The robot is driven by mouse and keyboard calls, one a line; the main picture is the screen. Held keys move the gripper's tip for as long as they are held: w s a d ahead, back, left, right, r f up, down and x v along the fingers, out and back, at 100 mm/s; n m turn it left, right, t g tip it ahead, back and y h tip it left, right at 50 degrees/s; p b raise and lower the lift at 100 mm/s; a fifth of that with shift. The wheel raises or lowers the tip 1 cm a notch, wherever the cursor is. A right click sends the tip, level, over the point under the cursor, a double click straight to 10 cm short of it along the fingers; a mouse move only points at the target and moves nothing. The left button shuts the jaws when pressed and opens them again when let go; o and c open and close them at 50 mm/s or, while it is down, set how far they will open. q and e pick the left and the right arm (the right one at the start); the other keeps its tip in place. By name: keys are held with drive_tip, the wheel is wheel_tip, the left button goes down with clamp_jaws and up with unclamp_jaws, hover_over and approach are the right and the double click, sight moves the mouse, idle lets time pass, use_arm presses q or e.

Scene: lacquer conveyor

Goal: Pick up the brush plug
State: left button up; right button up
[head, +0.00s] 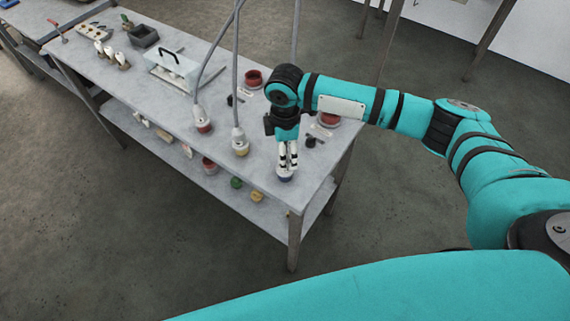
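My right gripper (289,163), on the arm that comes in from the right, points down over the near right end of the grey table. Its fingertips are at a small pale jar with a blue base (285,177). The fingers look close together, but whether they grip the jar's top is too small to tell. I cannot make out for sure which thing is the brush plug. A small black piece (311,142) lies just right of the gripper, and another dark piece (234,100) lies further back. My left gripper is not in view.
Two jars, one red-based (203,127) and one yellow-based (240,149), stand under grey hoses to the left. A red bowl (253,78) is behind. A clear box with a black handle (172,70) stands further left. A lower shelf (262,203) holds coloured pieces.

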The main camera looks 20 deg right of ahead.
drive_tip(key=shift+f, duration=0.3)
wheel_tip(320, 180, down, 4)
drive_tip(key=shift+r+p, duration=0.15)
drive_tip(key=shift+p, duration=0.8)
drive_tip(key=shift+f, duration=0.45)
clamp_jaws()
drive_tip(key=shift+r, duration=0.1)
